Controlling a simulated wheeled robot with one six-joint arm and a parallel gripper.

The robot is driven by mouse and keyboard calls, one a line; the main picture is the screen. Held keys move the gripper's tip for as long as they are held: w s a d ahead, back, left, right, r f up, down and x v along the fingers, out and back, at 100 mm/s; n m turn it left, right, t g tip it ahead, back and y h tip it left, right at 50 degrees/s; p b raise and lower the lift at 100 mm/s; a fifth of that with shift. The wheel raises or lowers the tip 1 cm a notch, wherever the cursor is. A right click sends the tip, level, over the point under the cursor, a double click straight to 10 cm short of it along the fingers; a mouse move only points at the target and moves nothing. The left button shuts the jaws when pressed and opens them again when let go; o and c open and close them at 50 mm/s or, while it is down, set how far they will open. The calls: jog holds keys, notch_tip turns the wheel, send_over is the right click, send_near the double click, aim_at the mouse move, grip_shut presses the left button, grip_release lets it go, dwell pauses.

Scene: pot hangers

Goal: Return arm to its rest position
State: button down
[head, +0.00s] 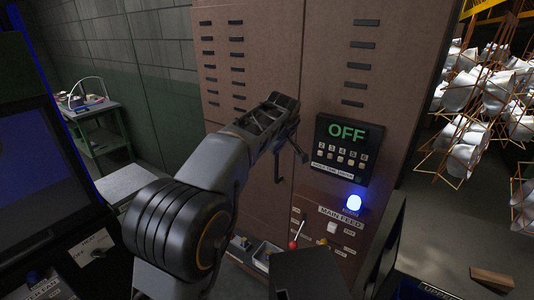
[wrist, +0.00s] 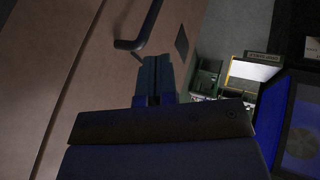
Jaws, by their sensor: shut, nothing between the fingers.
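My arm rises from the lower left of the head view and bends in front of a brown cabinet (head: 255,60). In the wrist view my gripper (wrist: 154,62) points up the picture, its two dark fingers together with nothing between them. A dark bent bar handle (wrist: 138,38) lies just past the fingertips in that view, on the brown cabinet face. I see a gap between it and the fingers, but the depth is hard to judge. In the head view the fingertips are hard to make out against the dark parts at the arm's end.
A panel reading OFF (head: 342,150) is right of my arm, above a lit blue lamp (head: 354,203) and a red-knobbed lever (head: 293,245). Wire racks of pale metal parts (head: 490,90) hang at the right. A dark console (head: 35,140) stands close at left, a green bench (head: 100,125) behind.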

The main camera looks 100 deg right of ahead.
jog(key=v, duration=0.6)
jog(key=shift+s+a+r, duration=0.2)
jog(key=shift+s+r, duration=0.1)
jog(key=shift+s, duration=0.2)
